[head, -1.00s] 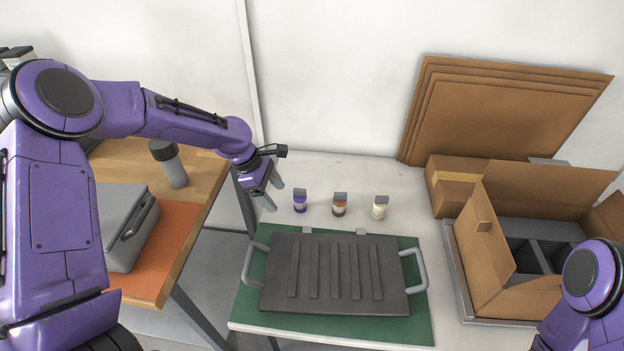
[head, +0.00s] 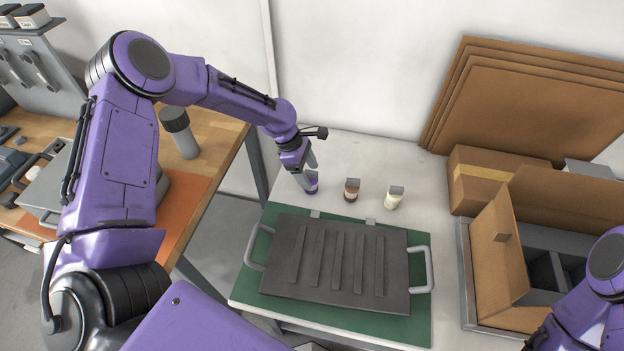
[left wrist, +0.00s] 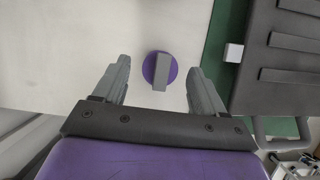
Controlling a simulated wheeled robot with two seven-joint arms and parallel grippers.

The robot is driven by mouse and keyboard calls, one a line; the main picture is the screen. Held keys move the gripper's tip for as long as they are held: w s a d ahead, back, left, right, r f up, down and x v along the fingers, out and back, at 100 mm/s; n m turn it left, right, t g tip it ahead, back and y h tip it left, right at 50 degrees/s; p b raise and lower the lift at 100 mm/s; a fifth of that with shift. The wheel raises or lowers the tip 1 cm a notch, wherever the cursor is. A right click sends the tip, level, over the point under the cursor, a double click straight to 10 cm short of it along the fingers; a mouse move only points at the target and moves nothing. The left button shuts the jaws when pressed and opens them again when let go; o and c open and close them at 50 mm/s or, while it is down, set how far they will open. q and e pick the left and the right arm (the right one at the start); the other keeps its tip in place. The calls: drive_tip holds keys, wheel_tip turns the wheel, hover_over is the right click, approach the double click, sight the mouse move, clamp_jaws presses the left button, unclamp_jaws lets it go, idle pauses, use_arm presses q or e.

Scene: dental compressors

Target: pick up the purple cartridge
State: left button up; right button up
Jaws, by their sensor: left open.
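The purple cartridge (head: 312,186) stands on the white table, partly hidden by my left gripper in the head view. In the left wrist view the purple cartridge (left wrist: 151,70) shows from above as a purple disc with a grey block on top. My left gripper (head: 309,178) is open. Its two fingers (left wrist: 158,80) stand on either side of the cartridge in the left wrist view, with gaps on both sides. I cannot tell how high the fingertips are relative to the cartridge. My right arm shows at the lower right of the head view, but its gripper is out of view.
A brown cartridge (head: 352,190) and a cream cartridge (head: 394,197) stand to the right. A dark ribbed plate with handles (head: 282,268) lies on a green mat (head: 246,288) in front. An open cardboard box (head: 490,262) stands at right. A wooden bench (head: 219,142) is at left.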

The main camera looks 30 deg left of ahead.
use_arm(q)
drive_tip(key=x, duration=0.2)
drive_tip(key=shift+d+f, duration=0.15)
drive_tip(key=shift+f, duration=0.1)
drive_tip(key=c, duration=1.2)
drive_tip(key=shift+o, duration=0.2)
